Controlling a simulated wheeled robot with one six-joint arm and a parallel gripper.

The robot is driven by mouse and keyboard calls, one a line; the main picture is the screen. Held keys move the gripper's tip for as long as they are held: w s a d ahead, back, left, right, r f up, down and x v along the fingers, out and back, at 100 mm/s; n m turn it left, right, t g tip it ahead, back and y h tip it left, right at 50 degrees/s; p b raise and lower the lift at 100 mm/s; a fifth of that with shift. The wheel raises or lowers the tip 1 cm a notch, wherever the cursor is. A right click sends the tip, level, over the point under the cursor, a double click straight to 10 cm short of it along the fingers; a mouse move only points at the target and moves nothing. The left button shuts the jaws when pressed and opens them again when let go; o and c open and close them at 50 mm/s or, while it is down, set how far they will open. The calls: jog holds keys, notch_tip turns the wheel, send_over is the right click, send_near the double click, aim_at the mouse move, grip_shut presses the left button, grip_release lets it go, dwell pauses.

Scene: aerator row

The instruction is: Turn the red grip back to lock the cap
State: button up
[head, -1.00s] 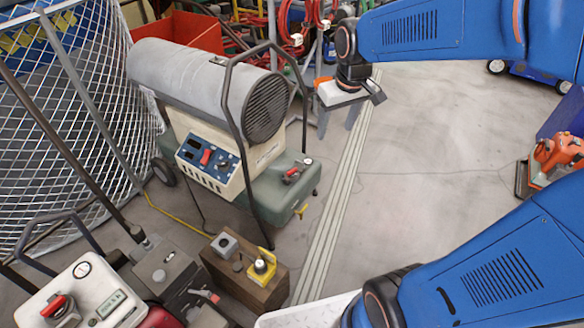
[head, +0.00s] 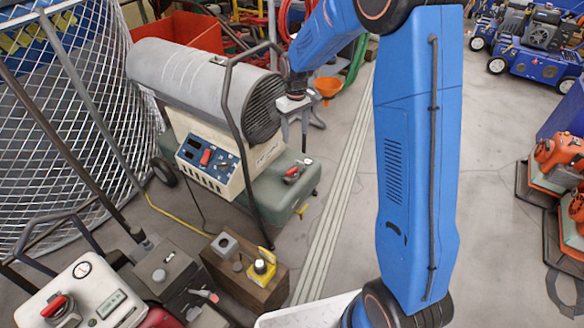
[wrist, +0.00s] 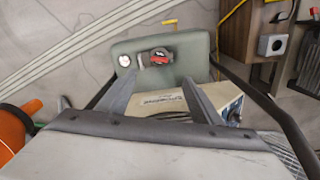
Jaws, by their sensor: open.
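A cap with a red grip (head: 292,172) sits on top of the green tank (head: 263,192) under the heater. In the wrist view the red grip (wrist: 160,57) and its dark cap show on the green tank (wrist: 190,48), beyond my fingertips. My gripper (head: 296,145) is above and a little beyond the cap in the head view, beside the heater's front grille, with fingers pointing down. In the wrist view my gripper (wrist: 158,84) is open and empty, its two fingers apart. Nothing touches the cap. I cannot tell whether the cap is locked.
The heater's dark tube frame (head: 233,130) stands close left of my gripper. An orange funnel (head: 327,87) is behind it. A wooden block (head: 240,275) with a yellow fixture (head: 262,268) stands in front. A white machine (head: 90,290) has another red-handled cap (head: 55,306).

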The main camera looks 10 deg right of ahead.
aim_at(292, 170)
jog(key=f, duration=0.6)
jog(key=w+f, duration=0.1)
jog(key=f, duration=0.6)
jog(key=w+f, duration=0.1)
jog(key=f, duration=0.6)
jog(key=shift+a+f, duration=0.25)
jog(key=shift+a, duration=0.15)
jog(key=c, duration=1.1)
jog(key=shift+o, duration=0.2)
